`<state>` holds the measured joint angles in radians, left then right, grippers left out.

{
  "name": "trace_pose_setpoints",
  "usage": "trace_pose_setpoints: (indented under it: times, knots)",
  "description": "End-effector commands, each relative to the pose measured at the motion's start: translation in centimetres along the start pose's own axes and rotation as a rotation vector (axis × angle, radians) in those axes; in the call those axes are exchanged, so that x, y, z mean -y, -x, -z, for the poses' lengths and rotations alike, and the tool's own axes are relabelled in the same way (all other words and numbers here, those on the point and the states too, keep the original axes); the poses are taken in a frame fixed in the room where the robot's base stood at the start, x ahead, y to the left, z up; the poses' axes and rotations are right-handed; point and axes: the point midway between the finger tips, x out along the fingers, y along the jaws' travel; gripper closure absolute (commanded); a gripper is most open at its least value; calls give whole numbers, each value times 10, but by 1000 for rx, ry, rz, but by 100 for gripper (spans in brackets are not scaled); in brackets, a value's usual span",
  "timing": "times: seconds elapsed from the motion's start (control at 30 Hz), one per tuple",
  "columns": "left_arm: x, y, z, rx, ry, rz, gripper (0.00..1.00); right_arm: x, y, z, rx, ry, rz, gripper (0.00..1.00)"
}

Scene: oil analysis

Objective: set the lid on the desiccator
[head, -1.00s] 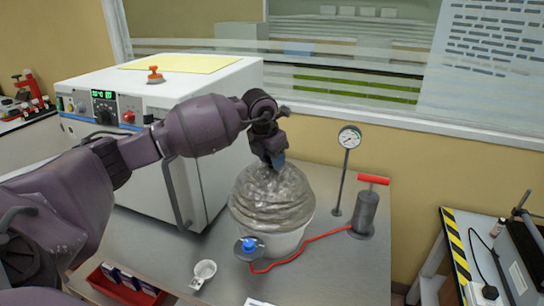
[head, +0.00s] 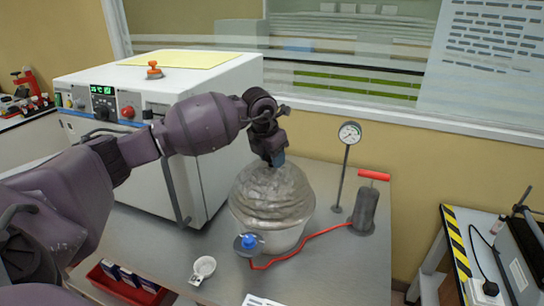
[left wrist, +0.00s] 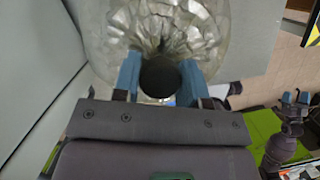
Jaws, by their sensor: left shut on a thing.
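The lid (head: 270,190) is a clear, wrinkled-looking glass dome. It is over the pale desiccator body (head: 282,240) on the steel bench, roughly level and lined up with it. I see no clear gap between them, but I cannot tell whether the rims touch all round. My left gripper (head: 275,159) comes from above and is shut on the lid's top knob. In the left wrist view the dark round knob (left wrist: 160,77) sits between the blue fingers, with the lid's glass (left wrist: 165,25) beyond it.
A red hose joins the blue-capped valve (head: 249,242) to a grey pump (head: 366,210) with a red handle. A gauge (head: 349,133) stands behind. A white oven (head: 170,110) is close on the left. A small white dish (head: 204,268) and red tray (head: 125,288) are in front.

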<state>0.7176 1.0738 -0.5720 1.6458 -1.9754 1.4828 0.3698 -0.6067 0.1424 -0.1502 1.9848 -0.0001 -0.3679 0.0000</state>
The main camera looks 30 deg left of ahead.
Motion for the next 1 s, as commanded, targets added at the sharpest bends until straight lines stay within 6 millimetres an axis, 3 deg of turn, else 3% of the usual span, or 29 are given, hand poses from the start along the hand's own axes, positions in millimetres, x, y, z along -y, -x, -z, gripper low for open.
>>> trace_pose_setpoints:
  times: [0.07, 0.1, 0.27, 0.67, 1.0]
  knots:
    - [0, 0, 0, 3, 0, 0, 100, 0, -2, 2, -5, 0, 1, 13]
    - [0, 0, 0, 3, 0, 0, 58, 0, -2, 3, -7, 0, 1, 13]
    - [0, 0, 0, 2, 0, 0, 33, 1, -4, 8, -16, 1, 2, 13]
    - [0, 3, 0, -1, 0, -1, 31, 1, -3, 7, -16, 1, 2, 13]
    - [0, 59, 0, 3, -1, -3, 31, 1, -2, -6, 0, -1, 0, 13]
